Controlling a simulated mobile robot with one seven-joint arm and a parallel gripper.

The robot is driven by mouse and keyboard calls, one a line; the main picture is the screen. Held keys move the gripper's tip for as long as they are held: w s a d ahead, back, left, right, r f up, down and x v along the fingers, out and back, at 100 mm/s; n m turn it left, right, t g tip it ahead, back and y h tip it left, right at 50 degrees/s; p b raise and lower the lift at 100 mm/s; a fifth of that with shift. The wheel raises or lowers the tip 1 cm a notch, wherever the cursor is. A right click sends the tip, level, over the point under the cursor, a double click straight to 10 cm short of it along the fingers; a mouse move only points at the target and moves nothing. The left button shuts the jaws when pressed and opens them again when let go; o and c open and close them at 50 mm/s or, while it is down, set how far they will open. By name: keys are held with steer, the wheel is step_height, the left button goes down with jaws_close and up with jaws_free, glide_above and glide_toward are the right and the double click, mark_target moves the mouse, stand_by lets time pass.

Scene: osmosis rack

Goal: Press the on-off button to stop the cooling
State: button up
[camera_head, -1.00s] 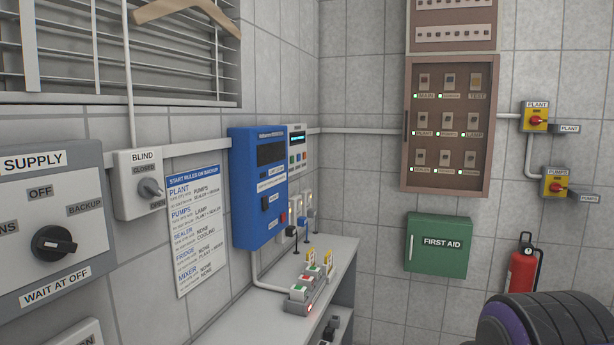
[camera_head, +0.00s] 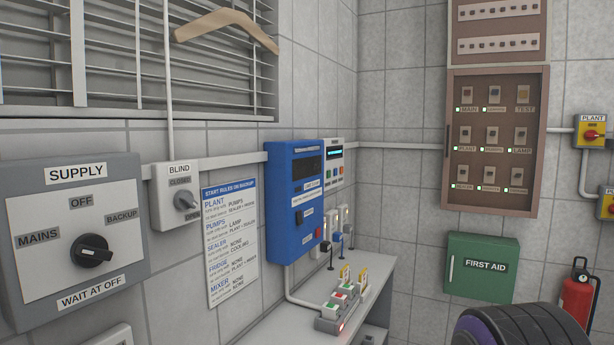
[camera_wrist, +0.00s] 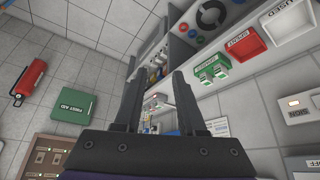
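No label reading cooling on-off can be made out, so I cannot tell which button it is. In the head view, a white control unit (camera_head: 335,165) with a lit display and small coloured buttons hangs on the wall. A grey block (camera_head: 338,308) with red and green buttons sits on the counter. My gripper (camera_wrist: 156,70) shows in the wrist view, its two dark fingers apart and nothing seen held between them.
A supply switch panel (camera_head: 40,210), a blind switch (camera_head: 165,188) and a rules sheet (camera_head: 231,260) are on the left wall. The counter (camera_head: 372,285) runs below the blue box. A breaker cabinet (camera_head: 542,150), a first aid box (camera_head: 482,284) and a fire extinguisher (camera_head: 577,300) line the far wall.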

jaws_close()
stand_by(1.4)
